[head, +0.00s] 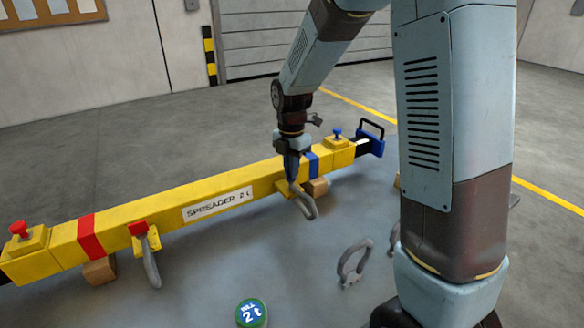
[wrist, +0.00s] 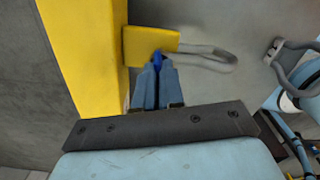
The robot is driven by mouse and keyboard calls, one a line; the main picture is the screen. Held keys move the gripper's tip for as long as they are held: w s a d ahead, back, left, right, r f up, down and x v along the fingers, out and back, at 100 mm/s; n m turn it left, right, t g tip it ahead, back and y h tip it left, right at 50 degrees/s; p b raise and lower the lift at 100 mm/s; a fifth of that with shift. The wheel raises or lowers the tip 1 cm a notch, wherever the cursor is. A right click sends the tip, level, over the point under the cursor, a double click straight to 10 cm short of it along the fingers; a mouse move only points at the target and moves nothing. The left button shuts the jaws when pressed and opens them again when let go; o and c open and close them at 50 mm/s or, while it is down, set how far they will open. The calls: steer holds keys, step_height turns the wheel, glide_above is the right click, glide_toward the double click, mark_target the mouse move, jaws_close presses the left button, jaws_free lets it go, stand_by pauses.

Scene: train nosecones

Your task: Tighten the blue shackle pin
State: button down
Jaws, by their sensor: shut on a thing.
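My gripper (head: 291,174) is at the yellow spreader beam (head: 262,178), beside its blue band. In the wrist view my gripper (wrist: 157,66) has its fingertips closed on the blue shackle pin (wrist: 157,56), of which only a small blue part shows. The pin sits at a yellow lug (wrist: 150,42) that sticks out from the beam. A grey shackle (head: 306,205) hangs from this lug, and its bow also shows in the wrist view (wrist: 222,57). The fingers hide most of the pin, so its thread and seating cannot be seen.
A shackle with a red pin (head: 138,227) hangs at the beam's left part. Loose grey shackles (head: 352,264) stand on the grey surface at right, near my arm. Wooden blocks (head: 100,270) support the beam.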

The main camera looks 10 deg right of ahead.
steer(key=m, duration=0.4)
steer(key=shift+m, duration=0.3)
steer(key=m, duration=1)
steer(key=shift+w+a+r, duration=0.1)
steer(key=m, duration=1.1)
steer(key=shift+m, duration=0.3)
steer(key=m, duration=0.5)
steer(key=shift+m, duration=0.3)
steer(key=m, duration=0.3)
steer(key=shift+m, duration=2.3)
